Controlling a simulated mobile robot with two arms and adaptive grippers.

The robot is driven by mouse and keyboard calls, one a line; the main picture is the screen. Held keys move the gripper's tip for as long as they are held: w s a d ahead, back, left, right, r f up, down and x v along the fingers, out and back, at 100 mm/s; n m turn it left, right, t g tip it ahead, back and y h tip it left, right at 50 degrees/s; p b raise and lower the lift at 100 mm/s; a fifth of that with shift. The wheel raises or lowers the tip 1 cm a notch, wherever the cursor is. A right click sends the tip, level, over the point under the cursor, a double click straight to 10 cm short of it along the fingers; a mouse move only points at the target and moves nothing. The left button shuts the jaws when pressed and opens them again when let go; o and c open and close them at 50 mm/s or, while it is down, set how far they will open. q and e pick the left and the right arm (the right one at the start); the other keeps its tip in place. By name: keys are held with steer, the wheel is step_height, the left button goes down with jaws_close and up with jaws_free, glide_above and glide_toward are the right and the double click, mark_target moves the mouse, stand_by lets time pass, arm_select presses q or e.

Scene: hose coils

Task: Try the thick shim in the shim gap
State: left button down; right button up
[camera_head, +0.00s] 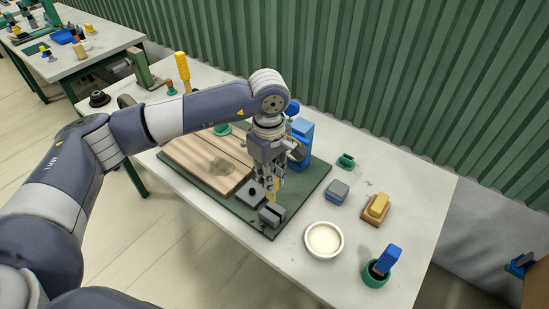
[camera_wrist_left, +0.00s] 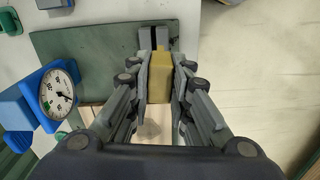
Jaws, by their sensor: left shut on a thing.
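My left gripper (camera_head: 272,190) is shut on a yellow block-like piece, which looks like the thick shim (camera_head: 273,187). In the left wrist view the shim (camera_wrist_left: 160,78) stands between the two fingers (camera_wrist_left: 159,85). A grey block with a dark slot, which looks like the shim gap (camera_head: 272,215), sits near the front corner of the green mat (camera_head: 312,182). In the left wrist view this block (camera_wrist_left: 147,43) shows just beyond the shim. I cannot tell whether the shim touches the block. My right gripper is not in view.
A blue dial gauge (camera_wrist_left: 55,95) stands behind the gripper. A wooden board (camera_head: 195,153) lies on the mat. To the right are a white dish (camera_head: 323,240), a green cup (camera_head: 374,276) with a blue-topped item, a yellow-topped block (camera_head: 378,205) and a grey-and-blue block (camera_head: 338,192).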

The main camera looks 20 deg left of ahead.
mark_target(272, 197)
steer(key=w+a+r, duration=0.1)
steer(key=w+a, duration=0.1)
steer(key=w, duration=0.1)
arm_select(q)
steer(key=shift+w+f+n, duration=0.1)
steer(key=shift+w+n, duration=0.55)
steer(key=shift+n, duration=0.05)
steer(key=shift+d+f, duration=0.1)
steer(key=shift+f, duration=0.65)
steer(key=shift+f+b, duration=0.35)
steer(key=shift+f, duration=0.65)
steer(key=shift+f+b, duration=0.4)
steer(key=shift+f, duration=0.6)
steer(key=shift+f+b, duration=0.55)
steer(key=shift+b, duration=0.3)
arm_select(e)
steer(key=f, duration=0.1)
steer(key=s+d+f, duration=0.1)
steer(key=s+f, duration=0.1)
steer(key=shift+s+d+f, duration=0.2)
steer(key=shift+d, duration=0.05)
